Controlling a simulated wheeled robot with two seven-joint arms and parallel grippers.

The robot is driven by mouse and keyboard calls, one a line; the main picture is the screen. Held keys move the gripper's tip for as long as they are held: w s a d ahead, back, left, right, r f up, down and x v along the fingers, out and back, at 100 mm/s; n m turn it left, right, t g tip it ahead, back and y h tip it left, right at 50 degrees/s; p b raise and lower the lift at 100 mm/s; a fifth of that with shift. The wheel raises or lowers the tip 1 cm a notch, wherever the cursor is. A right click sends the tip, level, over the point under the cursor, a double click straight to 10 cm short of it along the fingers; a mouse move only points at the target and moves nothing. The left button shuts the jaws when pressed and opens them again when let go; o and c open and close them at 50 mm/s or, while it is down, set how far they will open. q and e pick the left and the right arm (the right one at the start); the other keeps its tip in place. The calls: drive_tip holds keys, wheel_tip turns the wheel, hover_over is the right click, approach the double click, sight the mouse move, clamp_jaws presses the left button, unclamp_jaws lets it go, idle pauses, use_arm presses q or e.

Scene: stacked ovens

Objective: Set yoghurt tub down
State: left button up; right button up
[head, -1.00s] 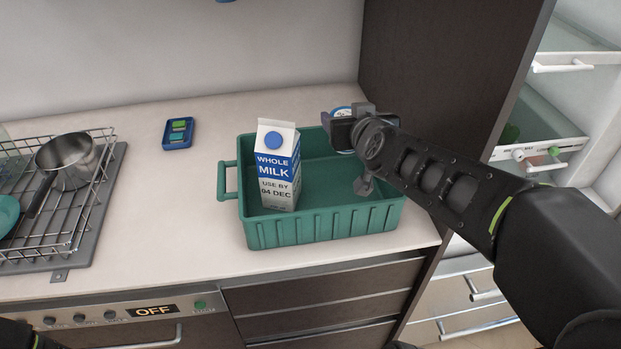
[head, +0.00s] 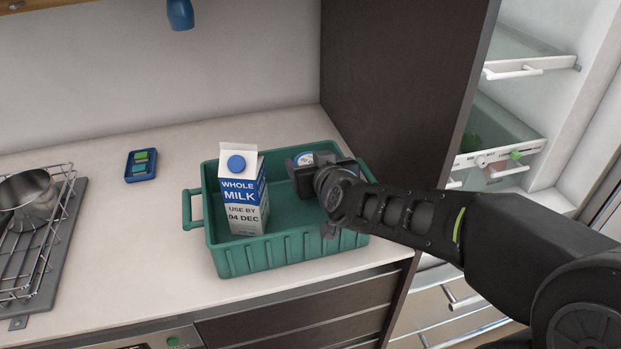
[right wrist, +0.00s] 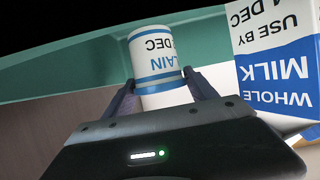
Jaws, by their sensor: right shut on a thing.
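The yoghurt tub (right wrist: 156,66) is white with blue bands and print, and sits between the two fingers of my right gripper (right wrist: 160,88) in the right wrist view. In the head view only a bit of the tub's top (head: 303,158) shows past my right gripper (head: 308,170). The right gripper is shut on the tub, low inside the right part of the green crate (head: 290,258). Whether the tub touches the crate floor is hidden. My left gripper is out of view.
A milk carton (head: 243,195) stands upright in the left part of the crate. A blue tray with green pieces (head: 141,165) lies on the counter. A wire rack with a pot (head: 28,200) is at the left. A dark tall panel (head: 395,90) rises close behind my right arm, beside the open fridge (head: 530,110).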

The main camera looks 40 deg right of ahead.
drive_tip(key=shift+f, duration=0.1)
drive_tip(key=shift+f+b, duration=0.5)
drive_tip(key=shift+f, duration=1.25)
drive_tip(key=shift+f, duration=0.2)
drive_tip(key=o, duration=1.6)
drive_tip(key=shift+c, duration=0.2)
